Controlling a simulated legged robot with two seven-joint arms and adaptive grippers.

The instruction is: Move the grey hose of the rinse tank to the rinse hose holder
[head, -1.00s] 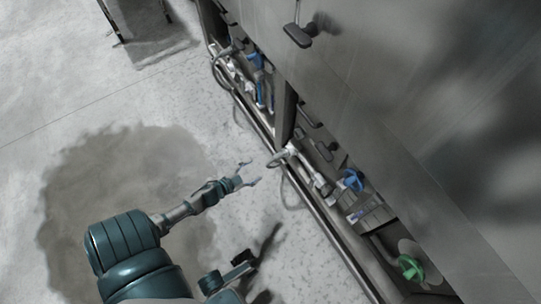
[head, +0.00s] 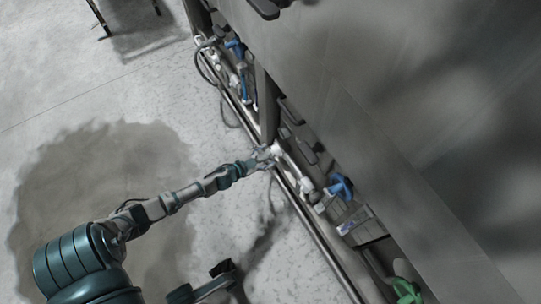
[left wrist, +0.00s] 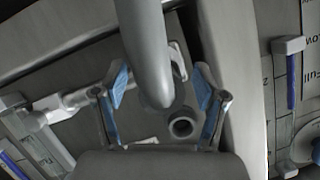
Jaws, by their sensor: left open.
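My left gripper (head: 263,157) is open at the foot of the machine, by a pale pipe fitting (head: 280,149). In the left wrist view its two blue-padded fingers (left wrist: 160,105) stand either side of a thick grey hose (left wrist: 147,50), which comes down from the top and ends between them. I cannot tell if a pad touches it. In the head view the hose is mostly hidden at the gripper; a thin grey curve (head: 271,190) hangs just below. A round dark-mouthed socket (left wrist: 184,123) lies beyond the fingers; I cannot tell if it is the rinse hose holder. My right gripper is not seen.
A long rail (head: 317,240) runs along the machine's foot. Behind it are a blue valve (head: 340,187), a green valve (head: 405,291) and further blue valves (head: 241,75). The steel panel (head: 370,120) overhangs on the right. The floor (head: 110,95) at left is open.

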